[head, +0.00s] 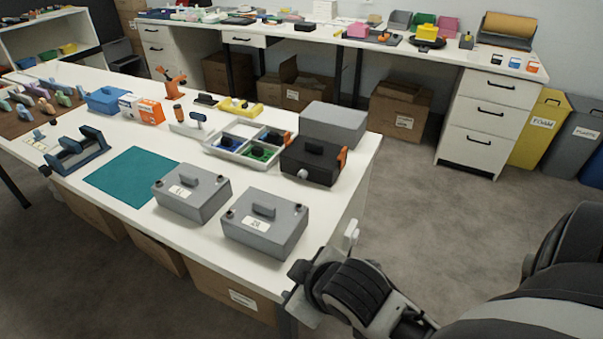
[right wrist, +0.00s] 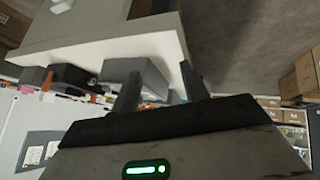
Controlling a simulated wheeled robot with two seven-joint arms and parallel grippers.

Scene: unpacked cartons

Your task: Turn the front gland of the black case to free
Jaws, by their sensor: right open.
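The black case (head: 310,164) stands on the white bench near its right edge, in front of a plain grey box. A pale round gland (head: 302,174) sticks out low on its front face, and an orange part (head: 342,159) shows on its right side. The gland's turn position is too small to read. My right gripper (head: 325,258) is off the bench's right edge, nearer the camera than the case and apart from it. In the right wrist view its two fingers (right wrist: 160,85) are spread with nothing held between them. My left gripper is not in view.
Two grey lidded cases (head: 192,191) (head: 264,222) stand at the bench front. A divided tray (head: 246,142) sits left of the black case, and a grey box (head: 333,124) behind it. A teal mat (head: 131,176) lies further left. Open floor (head: 420,220) is right of the bench.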

